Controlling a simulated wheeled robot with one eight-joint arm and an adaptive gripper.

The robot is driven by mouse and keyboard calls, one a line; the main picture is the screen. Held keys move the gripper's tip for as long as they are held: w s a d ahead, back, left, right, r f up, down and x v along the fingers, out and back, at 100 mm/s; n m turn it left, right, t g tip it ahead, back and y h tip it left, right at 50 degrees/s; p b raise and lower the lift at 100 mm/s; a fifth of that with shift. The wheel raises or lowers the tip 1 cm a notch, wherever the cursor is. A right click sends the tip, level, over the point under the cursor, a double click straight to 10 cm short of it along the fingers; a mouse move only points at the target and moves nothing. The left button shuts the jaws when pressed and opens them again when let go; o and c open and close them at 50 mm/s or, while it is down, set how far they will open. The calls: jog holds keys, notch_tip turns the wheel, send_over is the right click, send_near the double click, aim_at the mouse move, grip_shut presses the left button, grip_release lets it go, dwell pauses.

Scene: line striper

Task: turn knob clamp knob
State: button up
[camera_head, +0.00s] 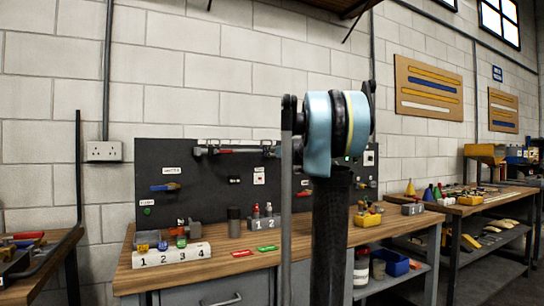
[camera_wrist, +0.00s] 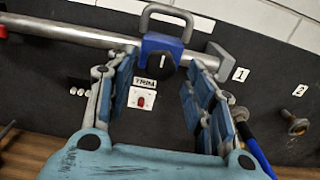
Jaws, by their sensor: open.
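The clamp knob (camera_wrist: 161,68) is a black dial with a short, roughly upright white mark, in the wrist view. It sits on the front of a blue clamp body (camera_wrist: 166,44) with a grey handle loop (camera_wrist: 170,11) above it. The clamp is on a grey horizontal bar (camera_wrist: 70,30). My gripper (camera_wrist: 163,60) is open, with blue-padded fingers left and right of the knob. I see gaps on both sides; depth to the knob is hard to tell. In the head view my arm hides the clamp and my gripper.
A white label with a red button (camera_wrist: 141,99) lies below the knob. Labels 1 (camera_wrist: 240,74) and 2 (camera_wrist: 300,90) and a brass fitting (camera_wrist: 298,126) are to the right. A workbench (camera_head: 225,262) stands below the black board (camera_head: 215,180).

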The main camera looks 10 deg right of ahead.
jog(key=shift+x, duration=1.2)
jog(key=c, duration=1.1)
jog(key=shift+o, duration=0.2)
